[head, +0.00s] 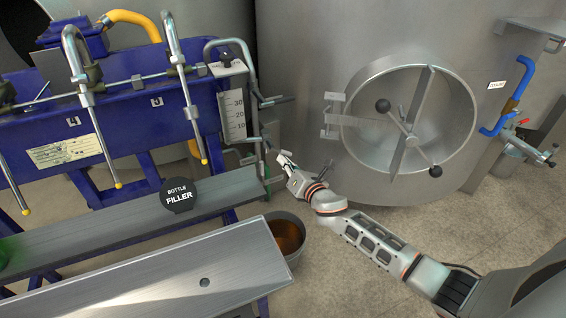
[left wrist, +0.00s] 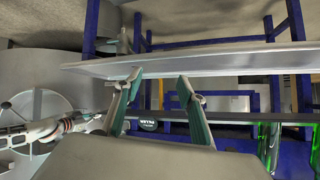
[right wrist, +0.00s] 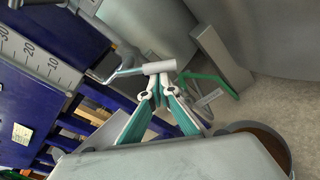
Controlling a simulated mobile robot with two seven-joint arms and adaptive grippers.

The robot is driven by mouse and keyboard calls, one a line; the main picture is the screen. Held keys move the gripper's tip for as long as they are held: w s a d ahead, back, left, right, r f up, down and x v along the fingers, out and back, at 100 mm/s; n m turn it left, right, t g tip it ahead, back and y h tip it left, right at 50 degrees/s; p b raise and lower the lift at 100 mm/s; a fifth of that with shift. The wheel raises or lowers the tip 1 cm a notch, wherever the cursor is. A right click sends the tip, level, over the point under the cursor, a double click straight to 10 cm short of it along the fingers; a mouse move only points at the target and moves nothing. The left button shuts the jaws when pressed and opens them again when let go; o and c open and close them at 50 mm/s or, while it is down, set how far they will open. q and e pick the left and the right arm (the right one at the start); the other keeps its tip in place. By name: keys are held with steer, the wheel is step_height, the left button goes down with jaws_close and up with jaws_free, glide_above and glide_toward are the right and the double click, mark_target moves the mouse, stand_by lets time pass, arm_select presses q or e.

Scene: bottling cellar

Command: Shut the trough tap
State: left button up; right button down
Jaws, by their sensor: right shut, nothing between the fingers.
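The trough tap's grey handle (right wrist: 160,67) is a short cylinder on a bent rod, beside the level gauge, in the right wrist view. In the head view the tap is small and partly lost among pipework at the filler's right end. My right gripper (head: 281,157) is just right of that pipework. Its fingertips (right wrist: 156,88) are together and empty, right at the handle's lower side; I cannot tell whether they touch it. My left gripper (left wrist: 161,78) has its fingers apart, with nothing between them, close to a grey board; it is outside the head view.
The blue bottle filler (head: 120,118) has hanging spouts and a level gauge (head: 233,112). A bucket (head: 297,259) with amber liquid stands below my right gripper. A grey bench (head: 170,275) crosses the front. A steel tank with a round hatch (head: 440,140) stands behind on the right.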

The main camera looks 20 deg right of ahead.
mark_target(290, 153)
steer(key=shift+w+d+r+n+p, duration=0.1)
steer(key=shift+d+r+n+p, duration=0.15)
steer(key=shift+r+n+p, duration=0.3)
steer(key=shift+w+d+r+n+p, duration=0.1)
steer(key=shift+d+r+n+p, duration=0.25)
steer(key=shift+n, duration=0.3)
steer(key=shift+d+r+n+h+p, duration=0.1)
steer(key=shift+r+n+h+p, duration=0.15)
steer(key=shift+n+p, duration=0.2)
steer(key=shift+d+r+n+h+p, duration=0.1)
steer(key=shift+n+h+p, duration=0.2)
steer(key=shift+n, duration=0.25)
steer(key=shift+s+d+r+n+p, duration=0.1)
steer(key=shift+r+n+p, duration=0.05)
steer(key=shift+n+p, duration=0.6)
arm_select(q)
steer(key=shift+s+a+r, duration=0.1)
steer(key=shift+r, duration=0.35)
steer(key=shift+s+a+r, duration=0.1)
steer(key=shift+r, duration=0.35)
steer(key=shift+s+f, duration=0.15)
steer(key=shift+s, duration=0.05)
arm_select(e)
steer(key=shift+n, duration=0.25)
